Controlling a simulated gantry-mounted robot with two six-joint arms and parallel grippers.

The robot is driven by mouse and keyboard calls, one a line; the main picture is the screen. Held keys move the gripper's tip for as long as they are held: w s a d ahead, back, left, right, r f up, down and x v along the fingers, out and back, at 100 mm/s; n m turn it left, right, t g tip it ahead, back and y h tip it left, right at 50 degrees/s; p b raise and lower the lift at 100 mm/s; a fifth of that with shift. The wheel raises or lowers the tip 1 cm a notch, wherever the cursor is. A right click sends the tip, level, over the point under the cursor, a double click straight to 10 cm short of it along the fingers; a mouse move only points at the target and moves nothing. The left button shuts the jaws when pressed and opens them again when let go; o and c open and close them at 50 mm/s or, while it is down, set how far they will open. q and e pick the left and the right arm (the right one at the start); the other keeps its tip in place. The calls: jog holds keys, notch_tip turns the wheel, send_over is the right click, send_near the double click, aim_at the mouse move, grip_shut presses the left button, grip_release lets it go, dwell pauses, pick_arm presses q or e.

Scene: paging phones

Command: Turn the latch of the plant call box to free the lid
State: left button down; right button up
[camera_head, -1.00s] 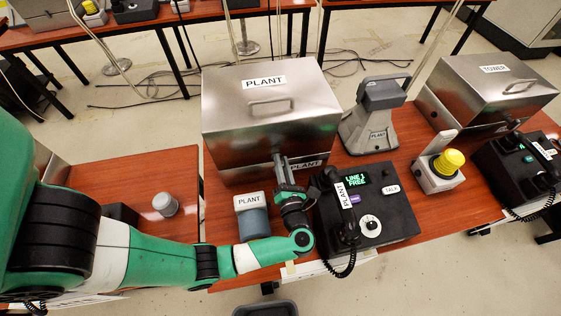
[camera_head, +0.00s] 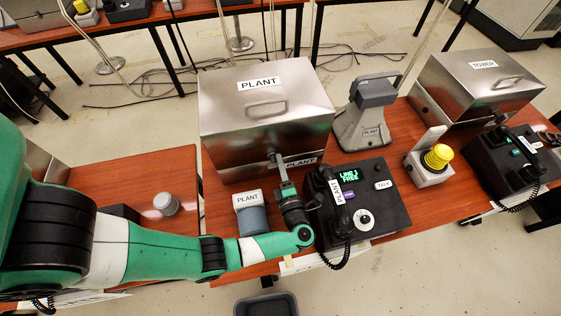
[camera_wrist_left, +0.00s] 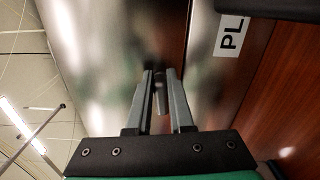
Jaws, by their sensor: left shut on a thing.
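The plant call box (camera_head: 232,137) is a steel box with a handled lid and a PLANT label, standing on the red-brown table. It also shows in the left wrist view (camera_wrist_left: 110,50). My left gripper (camera_head: 278,160) reaches its front face. In the left wrist view the two fingers (camera_wrist_left: 160,88) are shut on the latch (camera_wrist_left: 161,96), a small metal piece between them near the box front. The lid (camera_head: 300,88) is down on the box. The latch is mostly hidden by the fingers in the head view. My right gripper is not in view.
The plant phone (camera_head: 385,209) with its corded handset is just right of my left arm. A grey PLANT stand (camera_head: 362,125), a yellow-button box (camera_head: 437,157) and the tower box (camera_head: 450,90) are further right.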

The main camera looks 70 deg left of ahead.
pick_arm(q)
jog(key=shift+m, duration=0.6)
jog(key=shift+f, duration=0.1)
jog(key=c, duration=0.8)
grip_release()
